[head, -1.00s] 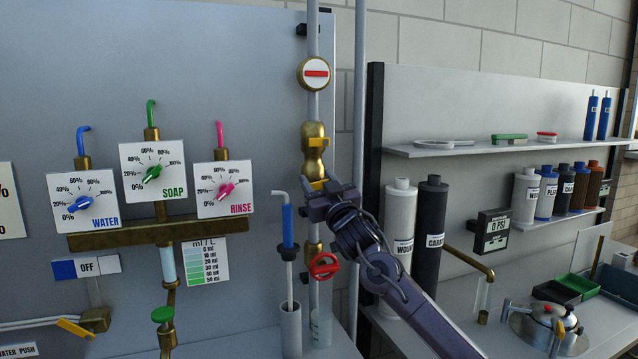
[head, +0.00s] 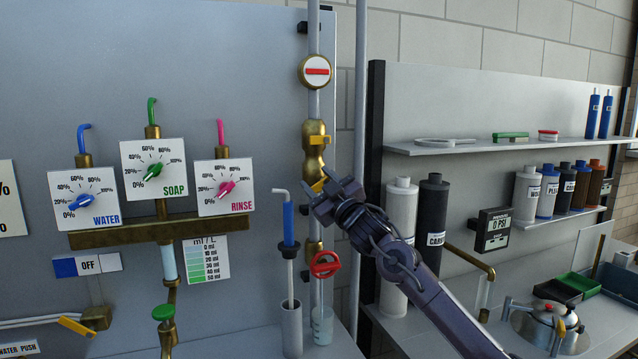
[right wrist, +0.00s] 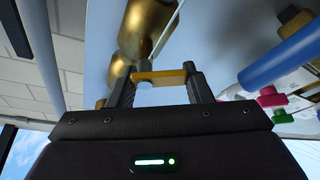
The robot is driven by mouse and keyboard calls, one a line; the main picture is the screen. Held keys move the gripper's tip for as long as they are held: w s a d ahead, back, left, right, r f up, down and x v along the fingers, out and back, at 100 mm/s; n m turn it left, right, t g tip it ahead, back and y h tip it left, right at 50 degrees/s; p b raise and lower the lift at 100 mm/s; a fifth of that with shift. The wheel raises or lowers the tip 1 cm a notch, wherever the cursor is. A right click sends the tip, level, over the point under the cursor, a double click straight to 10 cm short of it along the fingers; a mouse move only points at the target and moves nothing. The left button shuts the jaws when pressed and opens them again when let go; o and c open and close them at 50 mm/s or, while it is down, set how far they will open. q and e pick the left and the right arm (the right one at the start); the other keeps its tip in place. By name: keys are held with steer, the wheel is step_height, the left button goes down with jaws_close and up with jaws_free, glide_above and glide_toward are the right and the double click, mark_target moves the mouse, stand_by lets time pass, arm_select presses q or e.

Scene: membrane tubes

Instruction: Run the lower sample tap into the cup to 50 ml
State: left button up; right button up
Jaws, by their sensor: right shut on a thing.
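The lower sample tap is a brass valve body (head: 315,160) on the vertical pipe, with a yellow lever (head: 320,184) at its lower end. My right gripper (head: 323,192) is at this lever. In the right wrist view the yellow lever (right wrist: 160,77) lies between the two fingers of my right gripper (right wrist: 160,86), which is shut on it. The clear cup (head: 322,328) stands upright on the counter below the pipe. It looks pale blue inside, but its level is too small to read. My left gripper is out of view.
A red handle (head: 325,264) sits on the pipe above the cup. A grey cylinder (head: 291,328) with a blue-topped probe (head: 288,225) stands just left of the cup. Black and white filter housings (head: 432,215) stand behind my right arm. The counter's right side holds a kettle-like pot (head: 545,325).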

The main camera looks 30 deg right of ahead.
steer(key=o, duration=1)
steer(key=b+v, duration=0.3)
steer(key=v, duration=0.3)
steer(key=shift+f, duration=0.2)
steer(key=shift+b+v, duration=0.4)
steer(key=shift+v, duration=0.45)
steer(key=shift+r, duration=0.15)
